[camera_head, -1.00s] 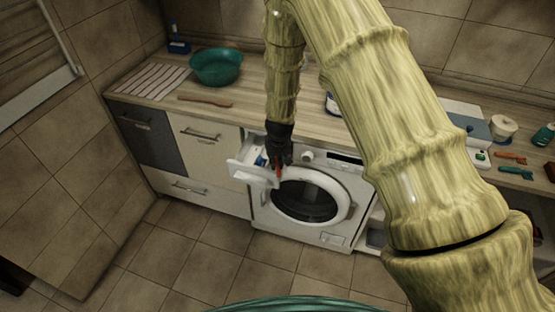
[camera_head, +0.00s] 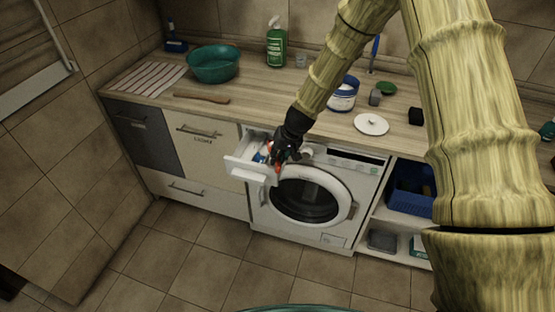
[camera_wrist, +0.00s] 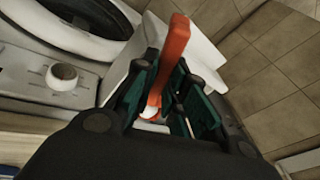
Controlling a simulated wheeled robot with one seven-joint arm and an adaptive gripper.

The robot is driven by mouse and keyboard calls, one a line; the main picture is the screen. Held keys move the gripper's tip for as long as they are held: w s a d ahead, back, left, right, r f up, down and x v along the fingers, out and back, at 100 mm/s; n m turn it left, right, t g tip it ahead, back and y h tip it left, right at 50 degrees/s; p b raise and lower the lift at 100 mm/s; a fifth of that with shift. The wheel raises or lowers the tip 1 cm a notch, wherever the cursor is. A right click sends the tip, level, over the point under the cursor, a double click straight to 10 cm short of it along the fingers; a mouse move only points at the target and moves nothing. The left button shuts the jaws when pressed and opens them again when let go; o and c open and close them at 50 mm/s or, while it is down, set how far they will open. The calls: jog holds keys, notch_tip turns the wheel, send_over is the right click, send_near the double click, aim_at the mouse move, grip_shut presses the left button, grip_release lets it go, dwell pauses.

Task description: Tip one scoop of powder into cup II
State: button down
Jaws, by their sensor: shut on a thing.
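My gripper (camera_head: 277,161) is shut on an orange scoop (camera_wrist: 172,60), above the right side of the washing machine's open detergent drawer (camera_head: 247,172). In the wrist view the orange handle stands between the dark green fingers, with a small white patch at its lower end; I cannot tell if that is powder. The white drawer also shows behind the fingers in the wrist view (camera_wrist: 212,62). A blue part shows inside the drawer, but its cups and their marks cannot be made out. A white and blue tub (camera_head: 343,99) stands on the counter.
A white lid (camera_head: 371,124) lies on the counter beside the tub. The round washer door (camera_head: 306,200) is below the drawer. A green bottle (camera_head: 276,47), teal basin (camera_head: 213,64) and wooden utensil (camera_head: 201,96) are further back. The floor in front is clear.

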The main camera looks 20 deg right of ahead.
jog(key=shift+d+f+m+t+y+b, duration=0.1)
jog(key=shift+d+m+t+y+b, duration=0.1)
jog(key=shift+y+b, duration=0.9)
jog(key=shift+d+f+m+t+y+b, duration=0.15)
jog(key=shift+y+b, duration=0.25)
jog(key=shift+b, duration=1.25)
jog(key=y+b, duration=0.1)
jog(key=b, duration=0.1)
jog(key=m+y+b, duration=0.1)
jog(key=b, duration=0.1)
jog(key=shift+s+d+f+t+y, duration=0.1)
jog(key=shift+d+f+t+y, duration=0.05)
jog(key=shift+t+y, duration=0.2)
jog(key=y+b, duration=0.1)
jog(key=b, duration=0.1)
jog(key=t+y+b, duration=0.1)
jog(key=b, duration=0.2)
jog(key=shift+d+f+m+y, duration=0.15)
jog(key=shift+f+m+y, duration=0.15)
jog(key=shift+m+y, duration=0.05)
jog(key=y+b, duration=0.1)
jog(key=b, duration=0.2)
jog(key=m+t+y+b, duration=0.1)
jog(key=y+b, duration=0.1)
jog(key=b, duration=0.1)
jog(key=shift+s+d+f+t+b, duration=0.1)
jog(key=shift+d+f+t+b, duration=0.1)
jog(key=shift+f+t+b, duration=0.15)
